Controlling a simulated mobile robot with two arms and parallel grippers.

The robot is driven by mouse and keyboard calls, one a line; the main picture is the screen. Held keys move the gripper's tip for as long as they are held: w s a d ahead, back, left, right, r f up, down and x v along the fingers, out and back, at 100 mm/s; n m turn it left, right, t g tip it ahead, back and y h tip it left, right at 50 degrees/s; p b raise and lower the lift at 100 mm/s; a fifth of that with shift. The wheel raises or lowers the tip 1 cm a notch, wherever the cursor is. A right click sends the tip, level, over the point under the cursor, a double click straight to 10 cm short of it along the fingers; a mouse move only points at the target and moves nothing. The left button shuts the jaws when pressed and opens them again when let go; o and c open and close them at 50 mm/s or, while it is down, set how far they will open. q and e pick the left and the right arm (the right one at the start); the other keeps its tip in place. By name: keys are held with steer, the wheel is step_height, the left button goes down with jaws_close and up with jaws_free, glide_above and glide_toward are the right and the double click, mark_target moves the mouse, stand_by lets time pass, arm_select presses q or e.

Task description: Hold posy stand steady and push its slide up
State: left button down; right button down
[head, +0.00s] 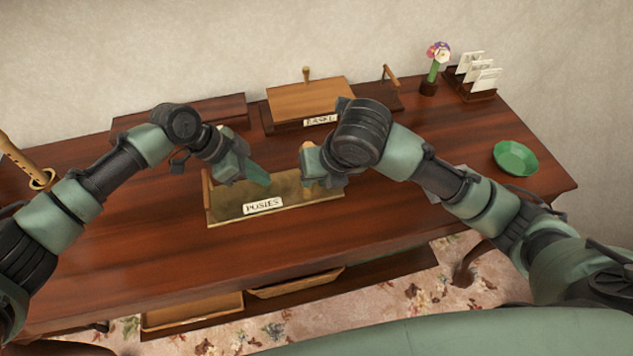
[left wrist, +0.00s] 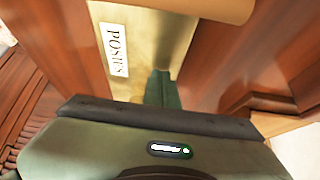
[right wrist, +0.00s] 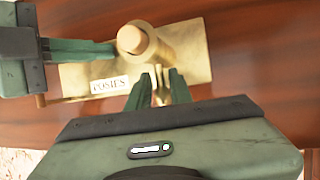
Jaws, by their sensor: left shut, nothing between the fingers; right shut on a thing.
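The posy stand (head: 232,212) is a flat brass plate with a white POSIES label (head: 263,205), lying on the desk. The label also shows in the left wrist view (left wrist: 117,50). In the right wrist view, a wooden round post with a brass collar (right wrist: 137,40) rises over the plate. My left gripper (head: 264,180) is shut and empty, its fingertips over the plate; in the right wrist view they reach close to the post, contact unclear. My right gripper (right wrist: 158,82) is shut on a narrow brass part of the stand beside the post. My right wrist mostly hides this in the head view.
A wooden box (head: 310,98) with a label stands behind. A flower in a holder (head: 437,65), a card rack (head: 475,90) and a green bowl (head: 515,158) stand at right. A wooden stick with a ring (head: 25,165) is at far left. The desk front is clear.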

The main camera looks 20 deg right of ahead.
arm_select(q)
steer(key=shift+s+a+f, duration=0.1)
steer(key=shift+a+f, duration=0.1)
steer(key=shift+f, duration=0.3)
arm_select(e)
steer(key=shift+a+r, duration=0.15)
steer(key=shift+r, duration=0.5)
steer(key=c, duration=1.5)
jaws_free()
steer(key=v, duration=1.2)
steer(key=shift+s, duration=0.25)
arm_select(q)
steer(key=shift+r, duration=0.15)
arm_select(e)
steer(key=shift+r, duration=0.15)
